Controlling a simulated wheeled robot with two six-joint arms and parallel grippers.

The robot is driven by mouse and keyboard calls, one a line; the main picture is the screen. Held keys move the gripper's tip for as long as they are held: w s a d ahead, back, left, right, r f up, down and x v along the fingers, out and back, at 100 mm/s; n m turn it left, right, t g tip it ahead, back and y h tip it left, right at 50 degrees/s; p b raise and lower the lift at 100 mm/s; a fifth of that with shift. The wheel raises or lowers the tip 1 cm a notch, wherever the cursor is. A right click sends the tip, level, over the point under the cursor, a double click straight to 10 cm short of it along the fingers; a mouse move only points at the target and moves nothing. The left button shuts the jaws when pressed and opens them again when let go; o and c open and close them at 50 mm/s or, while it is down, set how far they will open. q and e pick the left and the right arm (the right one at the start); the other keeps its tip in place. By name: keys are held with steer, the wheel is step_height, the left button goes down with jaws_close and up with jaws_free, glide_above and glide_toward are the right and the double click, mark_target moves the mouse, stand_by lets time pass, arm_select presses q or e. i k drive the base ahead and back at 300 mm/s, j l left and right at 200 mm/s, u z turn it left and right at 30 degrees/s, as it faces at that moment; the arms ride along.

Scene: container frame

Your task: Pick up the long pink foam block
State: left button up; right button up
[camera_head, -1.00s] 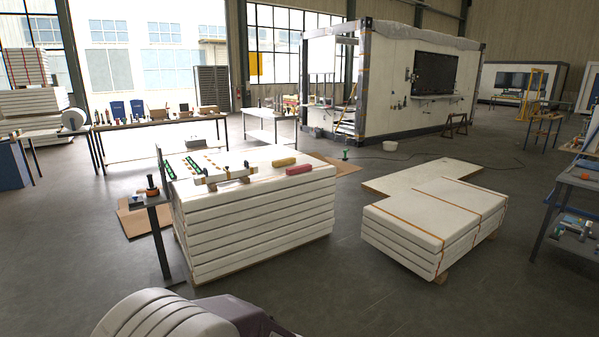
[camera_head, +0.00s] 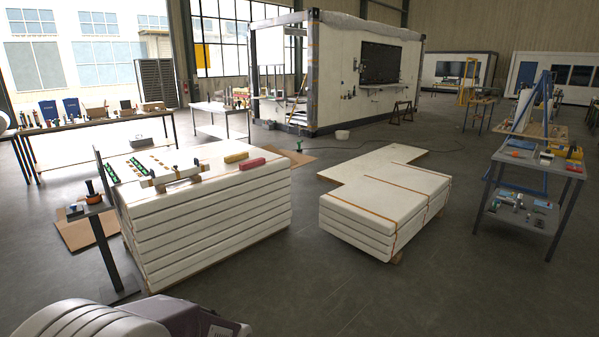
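A long pink-red foam block (camera_head: 252,164) lies on top of the tall stack of white panels (camera_head: 215,225), near the right end of its top. Neither of my grippers shows in the head view. A rounded white and dark part of my own body is at the bottom left, apart from the stack.
A small stand (camera_head: 104,212) with tools is left of the stack. A lower strapped panel stack (camera_head: 345,215) stands to the right, with open floor (camera_head: 300,270) between. A tool cart (camera_head: 510,190) is at the far right.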

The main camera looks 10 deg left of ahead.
mark_target(250, 163)
steer(key=i+j+u, duration=0.4)
steer(key=i, duration=0.9)
steer(key=i+j+u, duration=0.1)
steer(key=i+u, duration=0.25)
steer(key=i, duration=1.05)
steer(key=i+j+z, duration=0.25)
steer(key=i+z, duration=0.2)
steer(key=i, duration=0.45)
steer(key=i+j+z, duration=0.45)
steer(key=i+j, duration=0.15)
steer(key=i, duration=0.25)
steer(key=i+j+z, duration=0.45)
steer(key=i+j, duration=0.3)
steer(key=j, duration=0.1)
